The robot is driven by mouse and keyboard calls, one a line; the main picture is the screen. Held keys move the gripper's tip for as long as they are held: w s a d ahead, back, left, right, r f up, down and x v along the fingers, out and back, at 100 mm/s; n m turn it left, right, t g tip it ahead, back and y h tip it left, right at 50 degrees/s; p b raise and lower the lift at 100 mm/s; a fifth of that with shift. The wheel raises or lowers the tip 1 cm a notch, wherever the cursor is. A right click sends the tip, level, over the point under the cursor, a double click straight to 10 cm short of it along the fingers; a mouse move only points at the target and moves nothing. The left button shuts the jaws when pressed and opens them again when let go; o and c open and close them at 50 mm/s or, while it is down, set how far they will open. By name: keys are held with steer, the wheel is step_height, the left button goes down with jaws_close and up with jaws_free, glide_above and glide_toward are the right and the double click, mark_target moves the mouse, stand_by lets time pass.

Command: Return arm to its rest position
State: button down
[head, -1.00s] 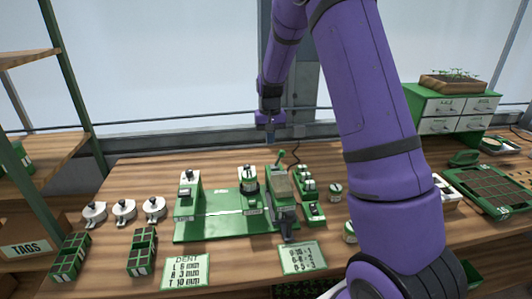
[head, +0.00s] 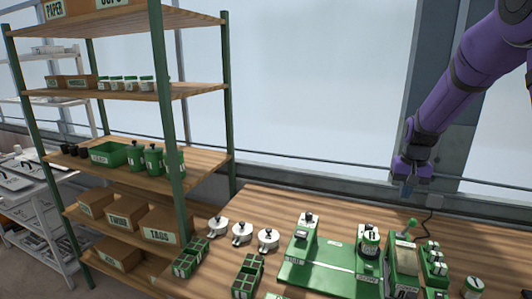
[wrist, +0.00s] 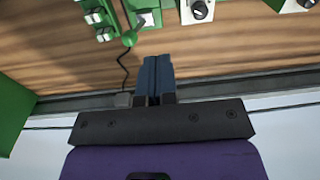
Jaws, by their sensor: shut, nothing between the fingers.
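My purple arm comes in from the upper right in the head view. My gripper (head: 407,188) hangs above the back edge of the wooden bench, behind the green seeder machine (head: 318,279). In the wrist view my gripper (wrist: 157,60) shows its two dark blue fingers together, with nothing between them.
A shelf rack (head: 168,120) with bins and jars stands left of the bench (head: 262,203). Several white round pieces (head: 242,232) and green divided trays (head: 190,256) sit on the bench's left. A window and post (head: 430,110) are behind.

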steer(key=s+a+r+n+t, duration=0.1)
steer(key=s+a+r, duration=0.2)
steer(key=s+r, duration=0.4)
steer(key=s+a+r+n+t, duration=0.1)
steer(key=s+a+r, duration=0.3)
steer(key=s+r, duration=0.3)
steer(key=s+a+r+n+t, duration=0.1)
steer(key=s+a, duration=0.1)
steer(key=s, duration=0.7)
steer(key=s+a+r+n+t, duration=0.1)
steer(key=s+a+r, duration=0.1)
steer(key=s, duration=0.8)
steer(key=shift+s+a+t, duration=0.2)
steer(key=shift+t, duration=0.1)
